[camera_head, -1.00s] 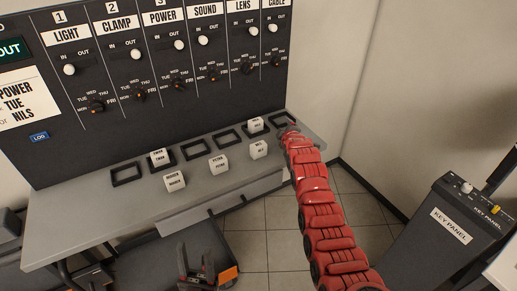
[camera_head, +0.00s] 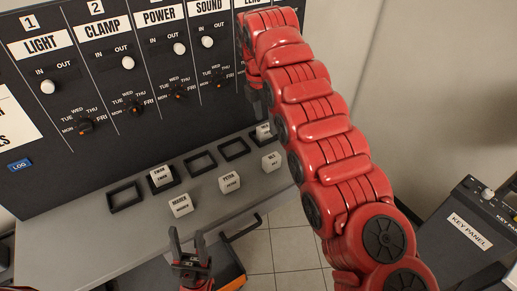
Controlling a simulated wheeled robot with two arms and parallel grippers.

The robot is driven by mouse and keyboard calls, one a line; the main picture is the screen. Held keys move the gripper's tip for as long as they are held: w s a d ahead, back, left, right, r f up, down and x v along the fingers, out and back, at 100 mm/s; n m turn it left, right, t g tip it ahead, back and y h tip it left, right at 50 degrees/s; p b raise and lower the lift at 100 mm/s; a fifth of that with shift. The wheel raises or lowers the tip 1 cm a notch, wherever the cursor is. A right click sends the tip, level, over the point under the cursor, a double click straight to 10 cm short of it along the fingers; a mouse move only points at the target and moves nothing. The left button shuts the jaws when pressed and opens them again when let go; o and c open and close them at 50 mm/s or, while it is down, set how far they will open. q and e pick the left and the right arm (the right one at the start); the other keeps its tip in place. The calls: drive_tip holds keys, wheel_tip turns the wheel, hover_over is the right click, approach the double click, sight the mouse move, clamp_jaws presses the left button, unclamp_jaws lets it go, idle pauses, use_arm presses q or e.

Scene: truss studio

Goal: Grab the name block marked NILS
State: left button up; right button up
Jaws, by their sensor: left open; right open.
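Several white name blocks are on the grey desk shelf. The front right block (camera_head: 271,162) has a short name that looks like NILS, but the print is too small to be sure. Another block (camera_head: 263,131) with unreadable print sits in a holder behind it, close to my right arm. My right gripper (camera_head: 257,102) is above the back of the shelf, in front of the panel, mostly hidden by its red arm. It is open and apart from the blocks. My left gripper (camera_head: 187,240) is open and empty at the shelf's front edge, fingers up, below the MAREK-like block (camera_head: 180,206).
Other blocks are a PETRA-like one (camera_head: 229,182) and one in a holder (camera_head: 161,177). Black square holders, including an empty one (camera_head: 125,196), line the shelf. The switch panel (camera_head: 110,110) rises behind. A key panel stand (camera_head: 470,232) is at right.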

drive_tip(key=p, duration=0.1)
hover_over(272, 157)
drive_tip(key=f, duration=1)
drive_tip(key=shift+s+a+f, duration=0.1)
drive_tip(key=shift+s+a, duration=0.2)
drive_tip(key=shift+a, duration=0.1)
drive_tip(key=shift+d+f, duration=0.1)
drive_tip(key=shift+f, duration=0.15)
drive_tip(key=shift+w+f+p, duration=0.1)
drive_tip(key=shift+f+p, duration=0.3)
drive_tip(key=shift+p, duration=0.15)
drive_tip(key=f+p, duration=0.1)
drive_tip(key=f, duration=0.1)
drive_tip(key=f+p, duration=0.1)
drive_tip(key=shift+w+d+f, duration=0.15)
drive_tip(key=shift+d+f, duration=0.05)
drive_tip(key=shift+f, duration=0.2)
drive_tip(key=shift+d+f, duration=0.1)
drive_tip(key=shift+f, duration=0.35)
drive_tip(key=shift+w, duration=0.1)
clamp_jaws()
